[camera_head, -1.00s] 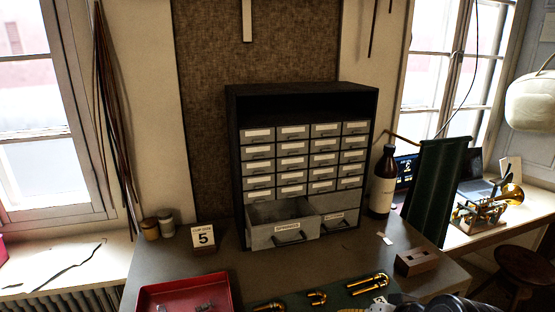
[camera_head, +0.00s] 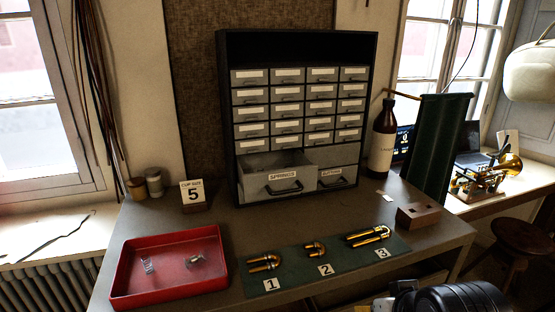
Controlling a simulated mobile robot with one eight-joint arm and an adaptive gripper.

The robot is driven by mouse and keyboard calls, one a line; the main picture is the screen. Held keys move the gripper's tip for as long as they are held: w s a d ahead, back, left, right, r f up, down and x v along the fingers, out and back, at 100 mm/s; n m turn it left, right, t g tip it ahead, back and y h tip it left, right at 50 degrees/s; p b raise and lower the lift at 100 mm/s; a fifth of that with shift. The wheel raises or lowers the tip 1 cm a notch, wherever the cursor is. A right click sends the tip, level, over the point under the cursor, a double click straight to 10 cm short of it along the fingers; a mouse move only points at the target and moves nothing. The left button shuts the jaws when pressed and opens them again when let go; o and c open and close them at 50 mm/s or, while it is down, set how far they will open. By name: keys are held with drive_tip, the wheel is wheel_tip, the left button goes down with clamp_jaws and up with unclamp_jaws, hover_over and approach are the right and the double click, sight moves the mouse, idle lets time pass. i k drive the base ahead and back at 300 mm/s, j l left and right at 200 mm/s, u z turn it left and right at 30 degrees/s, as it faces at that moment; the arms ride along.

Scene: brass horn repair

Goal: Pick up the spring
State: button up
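A small silvery coil, which looks like a spring (camera_head: 148,265), lies in the left part of a red tray (camera_head: 125,292) at the front left of the bench. A second small metal piece (camera_head: 195,260) lies to its right in the tray; its exact shape is unclear. A wide drawer labelled SPRINGS (camera_head: 284,187) is pulled out at the bottom left of the dark cabinet; I cannot make out what is inside. A black part of my arm shows at the bottom right. My gripper's fingers are not visible.
A green mat (camera_head: 292,285) holds brass tubes numbered 1, 2 and 3. A wooden block (camera_head: 418,214) and a brown bottle (camera_head: 383,140) are at the right. The bench between cabinet and mat is mostly clear.

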sight(149, 258)
drive_tip(key=u, duration=1.5)
